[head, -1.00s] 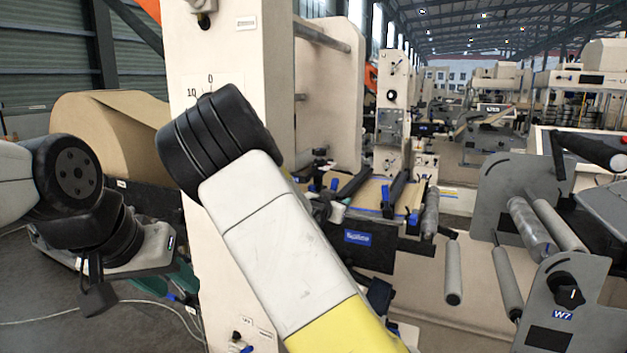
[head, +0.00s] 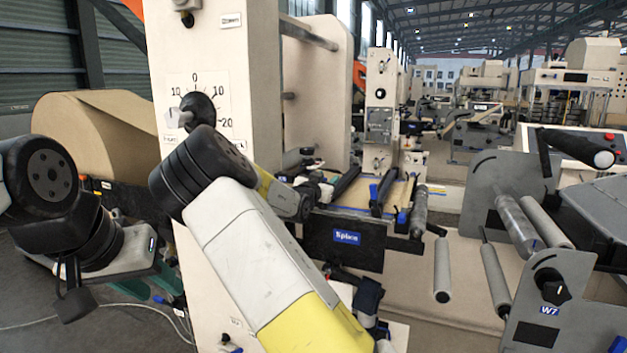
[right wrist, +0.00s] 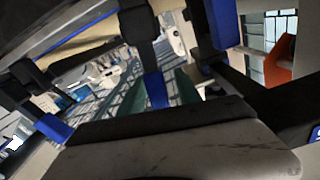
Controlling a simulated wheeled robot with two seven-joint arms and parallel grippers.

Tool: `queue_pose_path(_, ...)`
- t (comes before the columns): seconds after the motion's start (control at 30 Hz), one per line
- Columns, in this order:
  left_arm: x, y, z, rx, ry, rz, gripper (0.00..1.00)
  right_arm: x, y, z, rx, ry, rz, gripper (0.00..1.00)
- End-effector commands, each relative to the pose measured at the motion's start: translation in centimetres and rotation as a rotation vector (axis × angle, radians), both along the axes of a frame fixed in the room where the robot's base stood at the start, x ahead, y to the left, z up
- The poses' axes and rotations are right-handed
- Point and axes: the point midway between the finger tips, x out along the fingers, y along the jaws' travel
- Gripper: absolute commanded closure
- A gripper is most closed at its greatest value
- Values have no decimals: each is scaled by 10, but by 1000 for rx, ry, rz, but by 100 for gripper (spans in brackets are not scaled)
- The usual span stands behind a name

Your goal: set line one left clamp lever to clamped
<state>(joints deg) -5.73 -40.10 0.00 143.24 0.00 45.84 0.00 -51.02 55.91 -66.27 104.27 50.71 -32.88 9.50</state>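The line one splice table (head: 345,238) stands in the middle of the head view, with a blue label on its dark front. A black bar (head: 346,181) lies at its left and another (head: 384,188) at its right. A blue lever-like part (head: 402,216) shows near the right bar. The left clamp lever cannot be made out; my right forearm and hand cover that corner. My right gripper (head: 318,188) is at the table's left end, its fingers unclear. The right wrist view shows blue parts (right wrist: 155,90) close up, among dark bars. My left gripper is not clearly visible.
A cream machine column (head: 220,70) with a dial and black knob (head: 197,108) stands close behind my right arm. A large kraft roll (head: 95,135) is at left. Grey rollers (head: 442,270) and a grey side plate (head: 550,300) stand at right.

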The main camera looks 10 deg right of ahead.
Motion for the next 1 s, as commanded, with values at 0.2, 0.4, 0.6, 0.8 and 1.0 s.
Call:
queue_pose_path(0.2, 0, 0, 0, 0, 0, 0, 62, 0, 0, 0, 1, 1, 0, 74)
queue_pose_path(0.4, 0, 0, 0, 0, 0, 0, 62, 0, 0, 0, 1, 1, 0, 100)
queue_pose_path(0.6, 0, 0, 0, 0, 0, 0, 62, 0, 0, 0, 1, 1, 0, 100)
queue_pose_path(0.8, 0, 0, 0, 0, 0, 0, 62, 0, 0, 0, 1, 1, 0, 100)
queue_pose_path(1.0, 0, 0, 0, 0, 0, 0, 62, 0, 0, 0, 1, 1, 0, 100)
